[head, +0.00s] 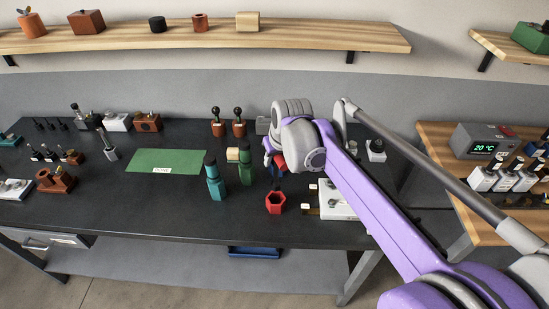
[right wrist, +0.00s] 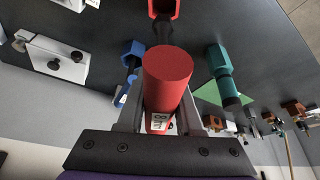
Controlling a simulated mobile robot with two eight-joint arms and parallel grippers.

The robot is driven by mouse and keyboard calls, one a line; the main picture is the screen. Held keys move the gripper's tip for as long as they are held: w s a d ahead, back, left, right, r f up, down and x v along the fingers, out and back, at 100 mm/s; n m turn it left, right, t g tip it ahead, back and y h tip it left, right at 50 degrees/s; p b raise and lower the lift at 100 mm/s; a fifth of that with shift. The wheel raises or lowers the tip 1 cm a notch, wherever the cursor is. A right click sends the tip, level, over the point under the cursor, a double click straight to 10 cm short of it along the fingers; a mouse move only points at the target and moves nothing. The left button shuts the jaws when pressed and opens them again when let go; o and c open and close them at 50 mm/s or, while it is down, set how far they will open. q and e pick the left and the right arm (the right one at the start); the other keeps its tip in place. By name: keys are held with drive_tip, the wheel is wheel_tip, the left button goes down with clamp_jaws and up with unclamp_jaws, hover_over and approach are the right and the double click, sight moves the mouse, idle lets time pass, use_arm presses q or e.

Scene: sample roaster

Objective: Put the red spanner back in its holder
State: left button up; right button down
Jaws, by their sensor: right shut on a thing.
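My right gripper (head: 277,165) is shut on the red spanner (right wrist: 167,80), a thick red cylinder with a white label reading 8 mm in the right wrist view. A bit of its red also shows in the head view (head: 281,161), mostly hidden by the gripper. A red open hexagonal cup (head: 274,203) shows just in front of the gripper, over the dark bench; it is also at the top of the right wrist view (right wrist: 163,7). A dark neck lies between it and the cylinder; I cannot tell whether they join. My left gripper is not in view.
A teal tool (head: 215,184) and a green tool (head: 246,170) stand left of the gripper. A blue tool (right wrist: 131,52) is close beside the red one. A white device (head: 338,203) sits to the right. A green mat (head: 165,161) lies left; the bench front is clear.

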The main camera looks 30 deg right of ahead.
sight(275, 182)
drive_tip(key=shift+f, duration=0.1)
idle(0.4)
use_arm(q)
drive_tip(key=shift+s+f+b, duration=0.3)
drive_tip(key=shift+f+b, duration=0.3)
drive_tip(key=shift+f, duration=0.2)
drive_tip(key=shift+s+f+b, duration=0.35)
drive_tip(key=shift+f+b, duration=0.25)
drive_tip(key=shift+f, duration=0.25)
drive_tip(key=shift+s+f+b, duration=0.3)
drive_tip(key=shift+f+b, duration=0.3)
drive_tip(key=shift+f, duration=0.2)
use_arm(e)
drive_tip(key=shift+f, duration=3.4)
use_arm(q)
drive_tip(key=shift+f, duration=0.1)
use_arm(e)
drive_tip(key=shift+f, duration=0.15)
drive_tip(key=shift+f+b, duration=0.85)
drive_tip(key=shift+f, duration=0.5)
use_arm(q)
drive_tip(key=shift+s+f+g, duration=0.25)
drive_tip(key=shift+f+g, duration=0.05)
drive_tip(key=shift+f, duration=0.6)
use_arm(e)
drive_tip(key=shift+c, duration=2.4)
unclamp_jaws()
